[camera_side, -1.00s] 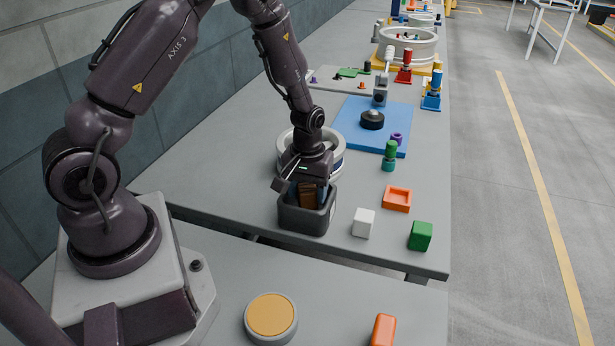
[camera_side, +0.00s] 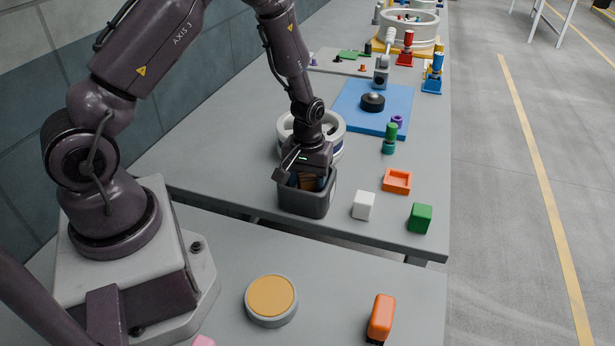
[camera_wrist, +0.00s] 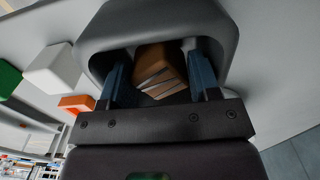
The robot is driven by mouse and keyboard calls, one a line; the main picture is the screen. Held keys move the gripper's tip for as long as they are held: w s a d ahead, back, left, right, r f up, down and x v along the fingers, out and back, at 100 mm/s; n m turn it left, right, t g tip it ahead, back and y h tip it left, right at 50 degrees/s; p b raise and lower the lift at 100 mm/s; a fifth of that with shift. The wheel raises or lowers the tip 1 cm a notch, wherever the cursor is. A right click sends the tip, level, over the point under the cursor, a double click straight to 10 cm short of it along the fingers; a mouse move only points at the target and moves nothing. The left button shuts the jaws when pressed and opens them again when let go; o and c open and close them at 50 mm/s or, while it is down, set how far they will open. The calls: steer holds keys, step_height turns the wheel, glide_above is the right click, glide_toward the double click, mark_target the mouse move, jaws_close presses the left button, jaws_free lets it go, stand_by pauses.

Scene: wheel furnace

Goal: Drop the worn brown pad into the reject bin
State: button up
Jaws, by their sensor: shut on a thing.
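The worn brown pad (camera_wrist: 158,68) is between the two blue fingers of my gripper (camera_wrist: 158,80) in the wrist view, tilted, with pale stripes on its near side. My gripper (camera_side: 312,181) is shut on it. The dark grey reject bin (camera_side: 303,204) stands near the end of the far bench. The fingertips and the pad are down inside the bin's mouth, below its rim (camera_wrist: 165,12). The bin's floor is mostly hidden, so I cannot tell whether the pad touches it.
A white ring-shaped wheel (camera_side: 334,128) stands just behind the bin. A white block (camera_side: 363,205), an orange tray (camera_side: 397,181) and a green block (camera_side: 420,218) lie to its right. A blue mat (camera_side: 350,112) is farther back. The near bench holds a tan-topped disc (camera_side: 271,296) and an orange piece (camera_side: 381,318).

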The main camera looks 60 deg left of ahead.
steer(key=shift+f, duration=0.35)
steer(key=o, duration=1.2)
steer(key=shift+c, duration=0.2)
steer(key=shift+o, duration=0.5)
step_height(320, 180, up, 13)
steer(key=shift+s, duration=0.1)
steer(key=s+d+r+m+t, duration=0.2)
steer(key=s+d+r+m, duration=0.2)
steer(key=s+r, duration=0.3)
steer(key=s+d+r+m+t, duration=0.3)
steer(key=s+d+r+m, duration=0.2)
steer(key=s+r, duration=0.3)
step_height(320, 180, up, 4)
steer(key=shift+s+r+t, duration=0.15)
steer(key=shift+s+t, duration=0.1)
steer(key=shift+t, duration=0.05)
